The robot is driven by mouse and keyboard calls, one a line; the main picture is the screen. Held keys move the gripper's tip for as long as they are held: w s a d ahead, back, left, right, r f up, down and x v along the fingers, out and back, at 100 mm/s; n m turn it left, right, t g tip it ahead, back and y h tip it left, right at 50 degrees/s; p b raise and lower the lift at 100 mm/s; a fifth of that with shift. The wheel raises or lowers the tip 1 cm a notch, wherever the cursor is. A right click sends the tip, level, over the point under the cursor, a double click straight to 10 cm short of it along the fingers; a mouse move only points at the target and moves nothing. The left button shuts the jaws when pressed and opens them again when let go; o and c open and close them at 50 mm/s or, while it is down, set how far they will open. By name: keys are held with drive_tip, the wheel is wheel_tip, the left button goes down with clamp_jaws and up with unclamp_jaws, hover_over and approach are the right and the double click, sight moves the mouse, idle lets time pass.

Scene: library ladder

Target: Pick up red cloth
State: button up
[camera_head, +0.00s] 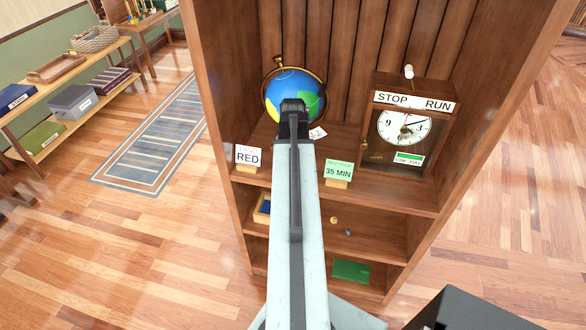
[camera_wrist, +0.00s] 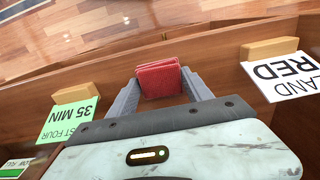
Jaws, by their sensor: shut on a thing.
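The red cloth (camera_wrist: 159,80) is a small folded red square in the wrist view, between the two grey fingers of my gripper (camera_wrist: 162,86). My gripper is shut on it. In the head view my gripper (camera_head: 293,106) is seen from behind, in front of the globe at the shelf. The cloth is hidden behind my arm there.
A blue globe (camera_head: 282,92) and a wooden clock (camera_head: 404,127) with STOP and RUN labels stand on the shelf. A RED card (camera_head: 248,157) and a green 35 MIN card (camera_head: 339,172) stand at its front edge.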

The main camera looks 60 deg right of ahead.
wheel_tip(320, 180, up, 18)
drive_tip(key=f+p, duration=0.1)
drive_tip(key=p, duration=1.6)
wheel_tip(320, 180, down, 10)
drive_tip(key=b, duration=1)
drive_tip(key=shift+b, duration=0.3)
drive_tip(key=shift+r, duration=0.25)
